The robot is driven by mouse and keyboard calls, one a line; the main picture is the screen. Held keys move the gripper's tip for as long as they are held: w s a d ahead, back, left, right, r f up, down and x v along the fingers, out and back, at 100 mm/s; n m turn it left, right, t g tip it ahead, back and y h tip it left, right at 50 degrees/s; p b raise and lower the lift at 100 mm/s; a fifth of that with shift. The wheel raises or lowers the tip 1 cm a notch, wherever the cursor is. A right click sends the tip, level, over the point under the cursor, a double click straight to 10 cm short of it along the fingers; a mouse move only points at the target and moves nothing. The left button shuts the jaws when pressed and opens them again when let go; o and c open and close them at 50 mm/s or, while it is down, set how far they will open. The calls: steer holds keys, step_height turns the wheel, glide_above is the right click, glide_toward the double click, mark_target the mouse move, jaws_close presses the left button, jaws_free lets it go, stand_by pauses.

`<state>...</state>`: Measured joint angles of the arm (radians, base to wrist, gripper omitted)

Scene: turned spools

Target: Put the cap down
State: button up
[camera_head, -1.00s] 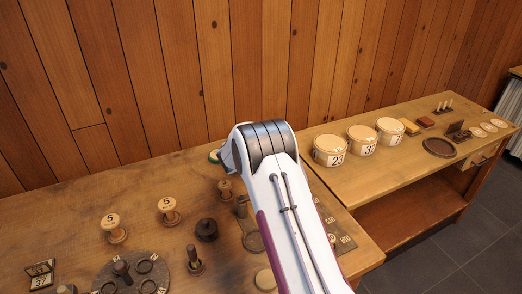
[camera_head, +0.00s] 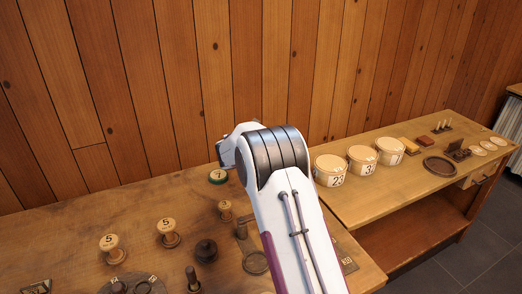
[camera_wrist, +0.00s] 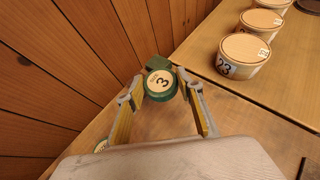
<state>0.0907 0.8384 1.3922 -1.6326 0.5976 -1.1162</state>
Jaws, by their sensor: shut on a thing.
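In the wrist view, my gripper (camera_wrist: 161,78) is shut on a round cap (camera_wrist: 160,84) with a dark green rim and a pale face marked 3. The cap sits between the two fingertips, its face towards the camera. The bench top shows below and beyond it; I cannot tell how high the cap is above the wood. In the head view my own arm hides the gripper and the held cap. A similar green-rimmed cap (camera_head: 218,177) lies on the bench near the wall, left of my arm.
Round tubs, one marked 23 (camera_head: 330,171), stand on the right bench (camera_head: 400,185), with an empty dark round tray (camera_head: 440,165) beyond. Spools, including one marked 5 (camera_head: 168,232), and a dark knob (camera_head: 205,251) stand left of my arm. A plank wall rises behind.

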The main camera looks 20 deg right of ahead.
stand_by(0.6)
steer(key=w+a+n+t+y, duration=0.2)
steer(key=w+a, duration=0.1)
steer(key=a, duration=1.3)
steer(key=s+a+n+y, duration=0.2)
steer(key=s+a, duration=0.1)
steer(key=a, duration=1.2)
steer(key=s+a+n+t+y, duration=0.1)
steer(key=s+a+n+y, duration=0.1)
steer(key=a, duration=1.3)
steer(key=s+a+n+y, duration=0.2)
steer(key=s+a, duration=0.2)
steer(key=a, duration=1.1)
steer(key=shift+s+r+t, duration=0.15)
steer(key=shift+s+t, duration=0.1)
steer(key=shift+t, duration=0.05)
glide_above(89, 238)
steer(key=shift+f, duration=3.15)
steer(key=shift+f, duration=1.85)
